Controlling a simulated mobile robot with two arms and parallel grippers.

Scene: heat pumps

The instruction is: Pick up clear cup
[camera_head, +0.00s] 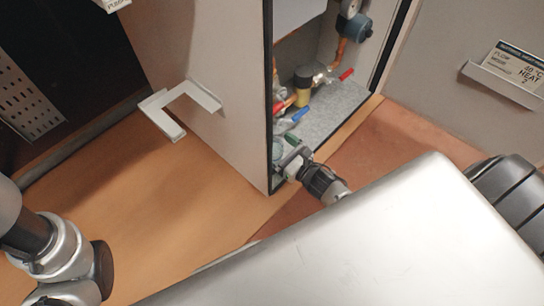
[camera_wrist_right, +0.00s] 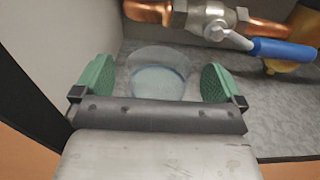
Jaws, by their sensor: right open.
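The clear cup (camera_wrist_right: 158,78) stands on the speckled grey floor inside the cabinet. In the right wrist view it lies between the two green finger pads of my right gripper (camera_wrist_right: 158,84), with a visible gap to the pads on each side. In the head view my right gripper (camera_head: 285,150) reaches in at the lower front corner of the cabinet opening, open, and the cup is hard to make out there. My left arm shows at the lower left of the head view, but its gripper is out of frame.
Copper pipe (camera_wrist_right: 150,11) and a valve with a blue handle (camera_wrist_right: 283,50) sit just beyond and above the cup. The cabinet (camera_head: 215,90) has a side wall with a white bracket (camera_head: 180,105). A label holder (camera_head: 505,80) is on the panel at right.

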